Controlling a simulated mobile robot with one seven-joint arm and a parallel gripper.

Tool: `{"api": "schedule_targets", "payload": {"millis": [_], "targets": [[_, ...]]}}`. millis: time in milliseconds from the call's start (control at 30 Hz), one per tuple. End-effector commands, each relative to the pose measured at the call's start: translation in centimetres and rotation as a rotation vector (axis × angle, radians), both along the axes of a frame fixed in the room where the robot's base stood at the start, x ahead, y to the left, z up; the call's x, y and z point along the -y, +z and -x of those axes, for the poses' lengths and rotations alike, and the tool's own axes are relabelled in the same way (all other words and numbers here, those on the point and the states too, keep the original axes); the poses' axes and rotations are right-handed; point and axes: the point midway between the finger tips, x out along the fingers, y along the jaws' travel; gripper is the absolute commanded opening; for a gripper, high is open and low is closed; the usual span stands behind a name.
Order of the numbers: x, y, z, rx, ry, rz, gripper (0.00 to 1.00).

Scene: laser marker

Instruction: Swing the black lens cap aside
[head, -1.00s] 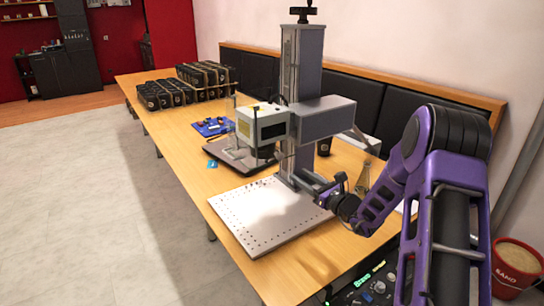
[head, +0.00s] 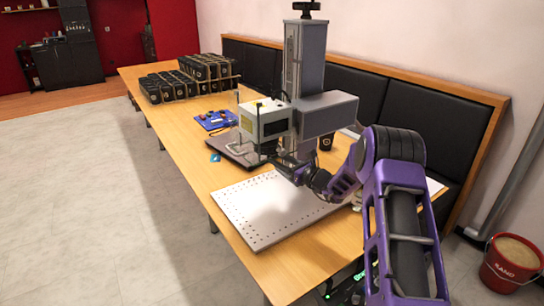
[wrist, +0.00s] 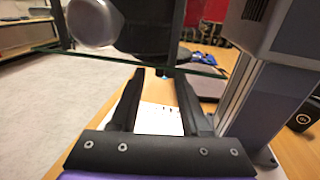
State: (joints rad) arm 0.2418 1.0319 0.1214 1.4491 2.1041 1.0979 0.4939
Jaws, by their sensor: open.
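I cannot tell the cap from the lens housing. My gripper (head: 285,168) is just below the laser head, in front of the column. In the wrist view my gripper (wrist: 160,74) is open and empty, its two dark fingers pointing toward the dark part. Contact is not clear.
The grey column (head: 304,62) rises beside my gripper. A clear sheet's edge (wrist: 100,58) crosses the wrist view near the fingertips.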

Motion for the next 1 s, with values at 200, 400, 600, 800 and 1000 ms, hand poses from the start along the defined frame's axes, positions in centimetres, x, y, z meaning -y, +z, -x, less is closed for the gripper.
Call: {"api": "schedule_targets", "payload": {"millis": [200,400,600,800,1000], "targets": [[-1.8,-0.1,-2.2,-0.001,-0.001,0.001,0.46],[-2.3,0.0,-2.7,-0.001,0.0,-0.001,0.46],[-2.3,0.0,-2.7,-0.001,-0.001,-0.001,0.46],[-2.3,0.0,-2.7,-0.001,-0.001,-0.001,0.12],[-2.2,0.0,-2.7,-0.001,-0.001,-0.001,0.0]]}}
